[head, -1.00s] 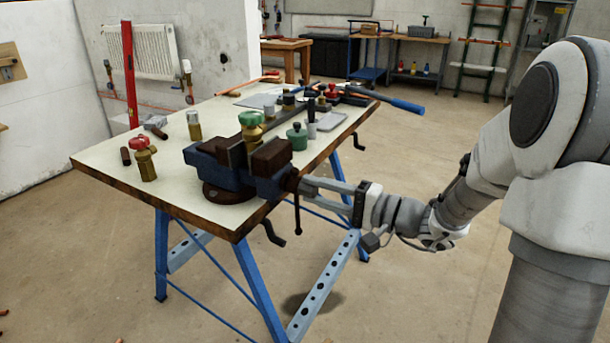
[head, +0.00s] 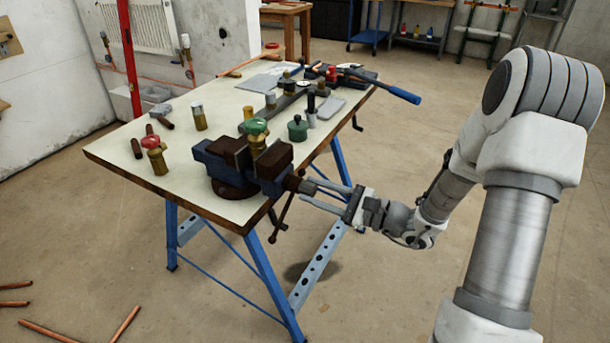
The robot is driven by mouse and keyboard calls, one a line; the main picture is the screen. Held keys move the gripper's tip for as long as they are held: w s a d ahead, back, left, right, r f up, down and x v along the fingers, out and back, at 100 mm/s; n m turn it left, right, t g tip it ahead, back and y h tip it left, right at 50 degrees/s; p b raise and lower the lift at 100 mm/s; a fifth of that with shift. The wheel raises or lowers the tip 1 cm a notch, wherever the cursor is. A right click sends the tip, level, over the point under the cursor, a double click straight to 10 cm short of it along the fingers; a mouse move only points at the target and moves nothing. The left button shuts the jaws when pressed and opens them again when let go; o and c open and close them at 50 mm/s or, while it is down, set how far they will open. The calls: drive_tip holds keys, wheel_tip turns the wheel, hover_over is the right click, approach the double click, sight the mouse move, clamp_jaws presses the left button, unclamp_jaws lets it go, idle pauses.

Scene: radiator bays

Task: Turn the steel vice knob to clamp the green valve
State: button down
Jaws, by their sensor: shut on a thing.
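The blue vice (head: 238,177) with dark brown jaws is mounted at the near edge of the workbench. The green valve (head: 256,127), a green cap on a brass body, stands upright between the jaws. Its lower part is hidden, so I cannot tell whether both jaws touch it. The steel vice knob (head: 299,185) is at the right end of the vice screw, with a bar handle (head: 283,214) slanting down to the left. My gripper (head: 309,190) reaches in from the right, its two fingers shut on the knob.
The workbench (head: 112,151) has blue trestle legs. On it are a red-capped brass valve (head: 154,156), a green-capped pot (head: 297,129) and a blue-handled tool (head: 400,92). Copper pipes (head: 60,330) lie on the floor at left. The floor right of the bench is clear.

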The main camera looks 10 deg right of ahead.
drive_tip(key=m+p, duration=0.4)
drive_tip(key=shift+s+r, duration=0.1)
drive_tip(key=shift+r, duration=0.05)
drive_tip(key=m+p, duration=0.4)
drive_tip(key=shift+d, duration=0.1)
drive_tip(key=m+p, duration=0.4)
drive_tip(key=shift+m, duration=0.3)
drive_tip(key=shift+f+m+p, duration=0.4)
drive_tip(key=shift+m+p, duration=0.05)
drive_tip(key=shift+m, duration=0.65)
drive_tip(key=c, duration=0.7)
unclamp_jaws()
drive_tip(key=shift+r, duration=0.1)
